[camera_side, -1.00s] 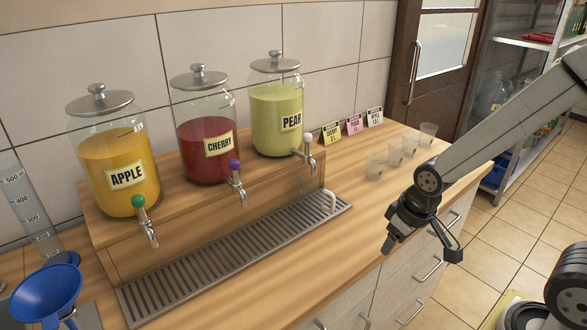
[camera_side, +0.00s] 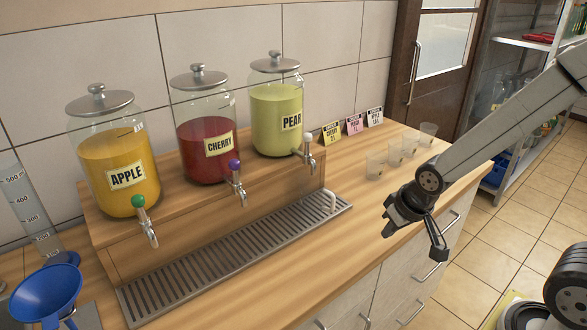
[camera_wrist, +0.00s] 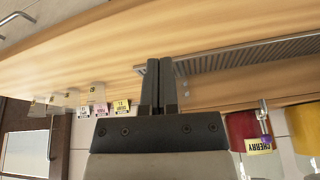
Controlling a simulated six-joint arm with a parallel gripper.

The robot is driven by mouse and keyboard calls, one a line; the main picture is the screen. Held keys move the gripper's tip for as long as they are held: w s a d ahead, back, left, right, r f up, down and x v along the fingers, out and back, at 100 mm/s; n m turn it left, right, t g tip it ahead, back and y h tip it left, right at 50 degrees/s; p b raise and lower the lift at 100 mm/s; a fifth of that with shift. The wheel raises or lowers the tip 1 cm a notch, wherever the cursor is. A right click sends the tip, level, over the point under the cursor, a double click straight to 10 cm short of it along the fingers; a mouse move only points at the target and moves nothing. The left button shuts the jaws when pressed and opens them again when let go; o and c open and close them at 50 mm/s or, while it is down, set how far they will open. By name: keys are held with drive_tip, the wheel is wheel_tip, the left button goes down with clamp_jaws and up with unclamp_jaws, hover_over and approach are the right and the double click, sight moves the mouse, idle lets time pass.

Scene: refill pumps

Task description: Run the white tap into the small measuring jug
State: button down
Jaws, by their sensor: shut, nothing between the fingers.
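The white tap (camera_side: 309,150) is on the front of the pear jar (camera_side: 277,118), above the right end of the drip tray (camera_side: 240,252). My gripper (camera_side: 389,224) is over the counter's front edge, to the right of the drip tray and apart from the tap. Its two fingers (camera_wrist: 157,68) are together and hold nothing. I cannot pick out a small measuring jug for certain. A pale curved piece (camera_side: 332,201) stands at the tray's right end. A tall graduated cylinder (camera_side: 36,215) stands at the far left. The white tap is hidden in the wrist view.
The apple jar (camera_side: 118,165) has a green tap (camera_side: 147,222); the cherry jar (camera_side: 206,135) has a purple tap (camera_side: 237,183). Several clear cups (camera_side: 375,168) and label cards (camera_side: 354,124) stand at the back right. A blue funnel (camera_side: 47,292) is at front left.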

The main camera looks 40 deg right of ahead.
sight(311, 139)
drive_tip(key=w+d+r+m+t+y, duration=0.2)
drive_tip(key=w+d+r+m+t, duration=0.3)
drive_tip(key=w+r+m+t, duration=0.6)
drive_tip(key=shift+m+t+y, duration=0.4)
drive_tip(key=shift+m+t, duration=0.1)
drive_tip(key=shift+m, duration=1.2)
drive_tip(key=shift+w, duration=0.1)
drive_tip(key=shift+x, duration=6.95)
